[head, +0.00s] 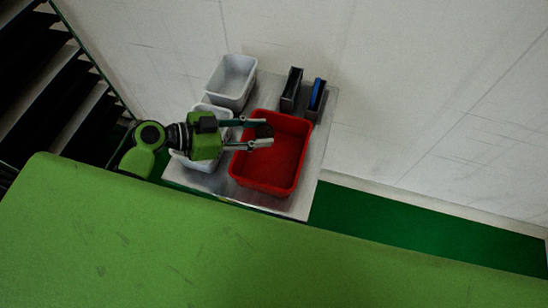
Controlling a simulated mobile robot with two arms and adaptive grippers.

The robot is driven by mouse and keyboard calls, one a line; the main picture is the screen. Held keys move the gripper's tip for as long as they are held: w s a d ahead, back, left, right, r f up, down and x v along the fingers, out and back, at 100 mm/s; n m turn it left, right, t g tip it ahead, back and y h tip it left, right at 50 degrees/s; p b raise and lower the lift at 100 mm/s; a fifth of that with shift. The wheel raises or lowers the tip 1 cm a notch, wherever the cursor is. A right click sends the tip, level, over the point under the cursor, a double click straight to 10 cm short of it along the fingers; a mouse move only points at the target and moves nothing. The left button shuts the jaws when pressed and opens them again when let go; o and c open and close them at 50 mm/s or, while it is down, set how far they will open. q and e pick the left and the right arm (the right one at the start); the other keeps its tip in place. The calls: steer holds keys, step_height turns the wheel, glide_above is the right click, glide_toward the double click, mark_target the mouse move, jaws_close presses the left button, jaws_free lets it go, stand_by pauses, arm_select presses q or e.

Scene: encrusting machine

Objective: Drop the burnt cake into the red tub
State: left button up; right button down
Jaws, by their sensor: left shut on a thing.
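The red tub (268,180) stands on a metal table, open side up. My left gripper (265,133) reaches in from the left, with its fingertips over the far left part of the tub. It is shut on a small dark round thing, the burnt cake (264,130), which shows between the fingertips. The cake appears above the tub; its exact height is hard to tell. The tub looks empty where its inside shows. My right gripper is not in view.
A white tub (232,80) stands at the back, and another white tub (205,163) is partly hidden under my left gripper. Two narrow dark holders (291,90) stand at the back right, one with a blue thing (317,95). The metal table (318,150) meets a pale wall.

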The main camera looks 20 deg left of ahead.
arm_select(q)
steer(key=o, duration=1.1)
steer(key=shift+o, duration=0.4)
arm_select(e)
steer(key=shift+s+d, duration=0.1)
arm_select(q)
steer(key=v, duration=1.2)
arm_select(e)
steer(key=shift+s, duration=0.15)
arm_select(q)
steer(key=shift+a, duration=0.1)
